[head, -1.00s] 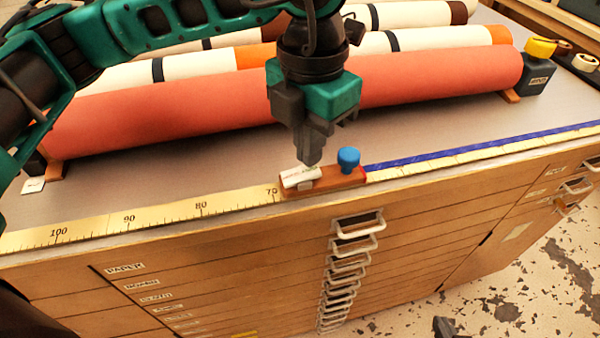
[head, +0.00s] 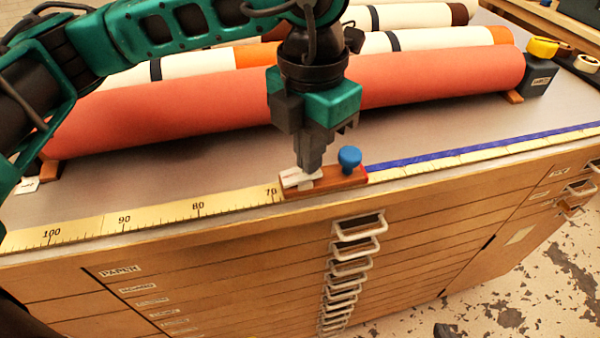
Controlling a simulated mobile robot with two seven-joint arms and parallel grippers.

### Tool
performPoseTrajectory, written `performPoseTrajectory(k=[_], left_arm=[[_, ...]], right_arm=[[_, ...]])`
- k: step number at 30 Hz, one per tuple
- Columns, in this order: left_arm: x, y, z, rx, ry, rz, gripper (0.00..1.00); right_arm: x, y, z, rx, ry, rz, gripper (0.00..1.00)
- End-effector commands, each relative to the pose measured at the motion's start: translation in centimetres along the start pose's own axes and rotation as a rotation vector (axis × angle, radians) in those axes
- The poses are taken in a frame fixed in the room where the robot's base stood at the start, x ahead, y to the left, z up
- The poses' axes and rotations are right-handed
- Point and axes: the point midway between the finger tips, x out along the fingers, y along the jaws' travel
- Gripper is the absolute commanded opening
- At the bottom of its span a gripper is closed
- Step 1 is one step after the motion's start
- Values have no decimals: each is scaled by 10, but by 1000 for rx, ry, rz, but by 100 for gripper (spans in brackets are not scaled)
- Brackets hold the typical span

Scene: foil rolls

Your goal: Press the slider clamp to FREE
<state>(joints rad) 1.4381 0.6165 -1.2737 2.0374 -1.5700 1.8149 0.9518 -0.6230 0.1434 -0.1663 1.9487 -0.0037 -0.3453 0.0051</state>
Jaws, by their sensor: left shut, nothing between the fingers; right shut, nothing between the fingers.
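The slider clamp (head: 345,180) is a reddish-brown wooden block on the ruler strip (head: 160,212) along the cabinet's front edge, just right of the 70 mark. It carries a blue knob (head: 349,157) on its right and a small white rocker plate (head: 292,180) on its left. The plate's lettering is too small to read. My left gripper (head: 309,169) points down, shut and empty, with its tips at the right part of the white plate, which they partly hide. I cannot tell for certain whether they touch it. My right gripper is not in view.
A long red roll (head: 200,113) lies behind the clamp, with white and orange rolls (head: 430,40) beyond. A dark block with a yellow top (head: 542,60) stands at the roll's right end. A blue strip (head: 470,152) runs right of the clamp. Drawer handles (head: 358,226) project below the edge.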

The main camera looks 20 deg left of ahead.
Motion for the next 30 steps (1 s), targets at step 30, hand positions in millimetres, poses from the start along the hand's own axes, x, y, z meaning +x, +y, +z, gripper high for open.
performPoseTrajectory(k=[30], left_arm=[[-28,0,0,0,1,1,0]], right_arm=[[-8,0,-11,0,0,0,0]])
